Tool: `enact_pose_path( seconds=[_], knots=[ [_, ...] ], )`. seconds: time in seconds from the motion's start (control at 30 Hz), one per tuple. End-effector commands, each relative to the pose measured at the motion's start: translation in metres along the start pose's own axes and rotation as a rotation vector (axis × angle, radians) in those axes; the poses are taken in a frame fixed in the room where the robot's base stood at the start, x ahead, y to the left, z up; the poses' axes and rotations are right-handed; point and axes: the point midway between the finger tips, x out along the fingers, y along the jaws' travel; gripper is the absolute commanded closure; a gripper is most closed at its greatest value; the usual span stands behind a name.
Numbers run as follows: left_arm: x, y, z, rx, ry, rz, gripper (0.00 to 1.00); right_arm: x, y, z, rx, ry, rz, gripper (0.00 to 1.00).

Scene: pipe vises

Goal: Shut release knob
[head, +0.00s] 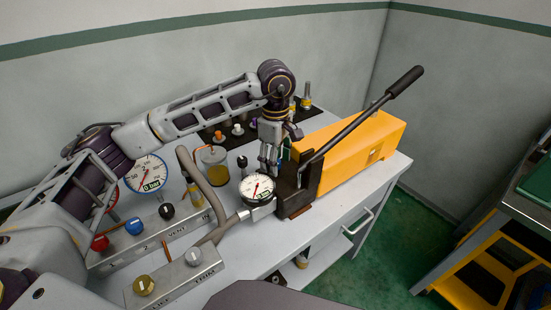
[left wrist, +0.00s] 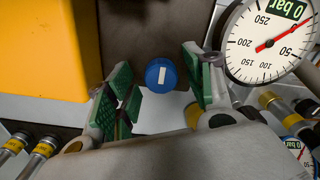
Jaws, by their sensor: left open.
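The release knob (left wrist: 162,75) is a round blue knob with a white bar, seen in the left wrist view in front of the dark pump block (left wrist: 140,35). The bar stands close to upright in that picture, with a slight tilt. My left gripper (head: 269,164) points down beside the pump block in the head view, where the knob is hidden. Its green-padded fingers (left wrist: 160,92) are open on either side of the knob in the wrist view, with gaps between pads and knob. My right gripper is not in view.
The yellow pump body (head: 362,145) has a long black lever (head: 355,125) rising to the right. A pressure gauge (head: 257,188) sits close to my gripper; its readout shows 0 bar in the wrist view. Valve panels with coloured knobs (head: 133,226) stand at left.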

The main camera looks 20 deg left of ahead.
Motion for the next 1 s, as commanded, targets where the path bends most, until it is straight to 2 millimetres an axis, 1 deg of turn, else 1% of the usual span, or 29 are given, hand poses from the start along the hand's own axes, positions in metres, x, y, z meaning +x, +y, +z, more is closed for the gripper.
enact_pose_path(
  seconds=[0.13, 0.27, 0.47, 0.9, 1.0],
  knots=[
    [-0.004, 0.000, 0.000, 0.000, 0.000, 0.000, 0.47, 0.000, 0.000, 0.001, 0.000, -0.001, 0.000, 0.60],
    [-0.012, 0.000, 0.000, 0.000, 0.001, 0.001, 0.47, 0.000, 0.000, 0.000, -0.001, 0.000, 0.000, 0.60],
    [-0.035, 0.001, 0.000, 0.001, 0.000, 0.002, 0.47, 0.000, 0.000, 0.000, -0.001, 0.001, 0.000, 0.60],
    [-0.100, 0.001, 0.000, 0.000, 0.000, 0.002, 0.47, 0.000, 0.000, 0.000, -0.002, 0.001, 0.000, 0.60],
    [-0.108, 0.001, 0.000, 0.000, 0.000, 0.001, 0.47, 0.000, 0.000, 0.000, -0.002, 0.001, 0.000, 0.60]
  ],
)
